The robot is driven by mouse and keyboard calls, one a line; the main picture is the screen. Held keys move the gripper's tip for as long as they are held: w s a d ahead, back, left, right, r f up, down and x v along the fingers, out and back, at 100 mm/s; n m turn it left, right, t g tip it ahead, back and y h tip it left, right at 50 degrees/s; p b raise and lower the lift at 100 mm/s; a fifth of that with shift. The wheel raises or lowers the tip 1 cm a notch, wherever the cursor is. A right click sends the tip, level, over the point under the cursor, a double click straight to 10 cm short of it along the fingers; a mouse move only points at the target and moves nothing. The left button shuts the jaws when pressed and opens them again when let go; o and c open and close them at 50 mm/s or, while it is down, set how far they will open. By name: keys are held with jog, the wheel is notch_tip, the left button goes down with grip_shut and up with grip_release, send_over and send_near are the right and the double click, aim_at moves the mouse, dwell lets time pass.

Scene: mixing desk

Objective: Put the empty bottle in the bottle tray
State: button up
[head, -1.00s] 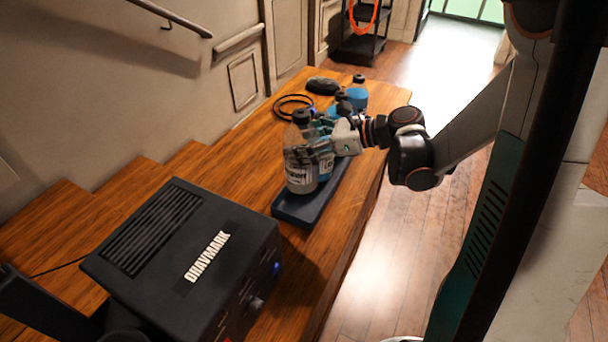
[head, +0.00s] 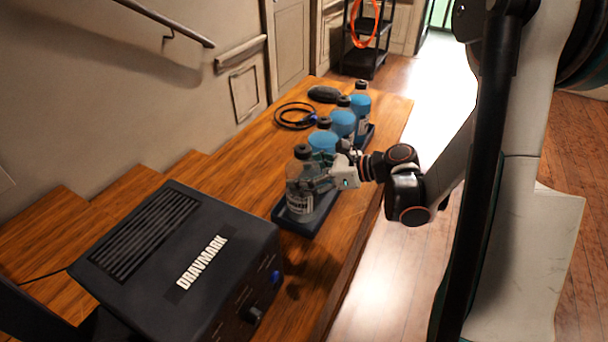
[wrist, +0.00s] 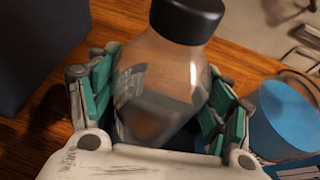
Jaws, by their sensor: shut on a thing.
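The empty bottle (head: 300,186) is clear with a black cap and a pale label. It stands upright at the near end of the dark bottle tray (head: 279,214), its base within the tray's outline. I cannot tell whether the base rests on the tray floor. My gripper (head: 322,170) reaches in from the right and is shut on the bottle's body. In the wrist view the green-padded fingers flank the bottle (wrist: 165,85) below its cap. Several bottles of blue liquid (head: 342,122) stand in a row behind it in the tray.
A black DRAVMARK box (head: 185,260) sits on the wooden desk (head: 232,170) at the near left. A coiled black cable (head: 293,117) and a dark rounded object (head: 324,94) lie beyond, left of the blue bottles. Clear desk lies between box and cable.

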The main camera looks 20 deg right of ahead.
jog(key=shift+f, duration=0.2)
jog(key=o, duration=1.4)
jog(key=shift+r, duration=0.1)
jog(key=shift+r, duration=0.2)
jog(key=p+v, duration=0.3)
jog(key=v, duration=0.9)
jog(key=shift+f, duration=0.15)
